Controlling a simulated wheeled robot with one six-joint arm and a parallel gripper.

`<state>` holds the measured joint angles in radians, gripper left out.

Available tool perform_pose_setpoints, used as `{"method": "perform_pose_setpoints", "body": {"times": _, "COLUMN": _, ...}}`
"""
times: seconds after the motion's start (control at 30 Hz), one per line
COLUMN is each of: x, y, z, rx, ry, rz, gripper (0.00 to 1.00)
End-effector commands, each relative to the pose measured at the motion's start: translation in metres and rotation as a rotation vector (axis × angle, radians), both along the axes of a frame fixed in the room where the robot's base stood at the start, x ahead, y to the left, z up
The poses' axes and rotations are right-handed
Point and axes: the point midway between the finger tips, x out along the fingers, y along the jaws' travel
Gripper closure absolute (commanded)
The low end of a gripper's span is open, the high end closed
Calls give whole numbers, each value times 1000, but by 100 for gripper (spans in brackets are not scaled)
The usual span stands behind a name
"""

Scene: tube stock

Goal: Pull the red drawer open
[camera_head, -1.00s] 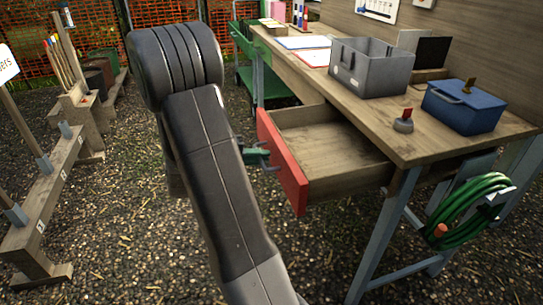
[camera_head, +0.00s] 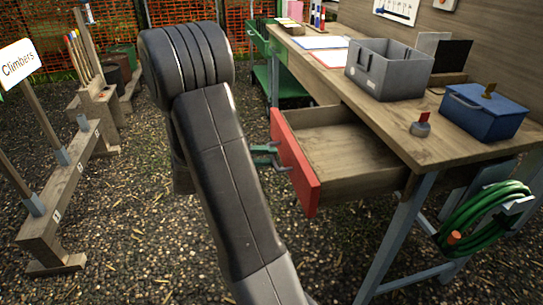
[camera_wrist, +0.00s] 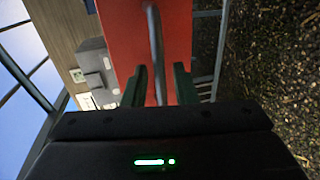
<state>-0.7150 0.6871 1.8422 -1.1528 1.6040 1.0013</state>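The red drawer (camera_head: 294,162) is pulled well out of the wooden workbench, and its empty wooden inside shows. Its red front also fills the upper middle of the wrist view (camera_wrist: 118,35). A grey bar handle (camera_wrist: 155,45) runs lengthwise on that front. My gripper (camera_head: 272,155) is at the drawer front, at the handle. In the wrist view my gripper (camera_wrist: 160,72) has its two green fingers spread apart, with the handle bar in line with the gap and no finger visibly pressing on it.
On the workbench (camera_head: 385,125) stand a grey bin (camera_head: 385,75), a blue box (camera_head: 480,112) and a red-topped weight (camera_head: 421,126). A green hose (camera_head: 480,215) hangs at its near end. A wooden rack (camera_head: 65,195) stands left. Gravel between is clear.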

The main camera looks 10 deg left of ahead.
Motion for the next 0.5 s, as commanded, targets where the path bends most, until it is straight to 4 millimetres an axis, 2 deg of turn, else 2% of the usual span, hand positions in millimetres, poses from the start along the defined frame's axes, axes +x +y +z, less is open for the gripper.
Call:
{"method": "perform_pose_setpoints", "body": {"times": 0.3, "x": -23, "y": 66, "z": 16, "rx": 0, "ry": -1, "rz": 5, "gripper": 75}}
{"method": "perform_pose_setpoints", "body": {"times": 0.5, "x": -35, "y": 97, "z": 23, "rx": 1, "ry": -1, "rz": 3, "gripper": 75}}
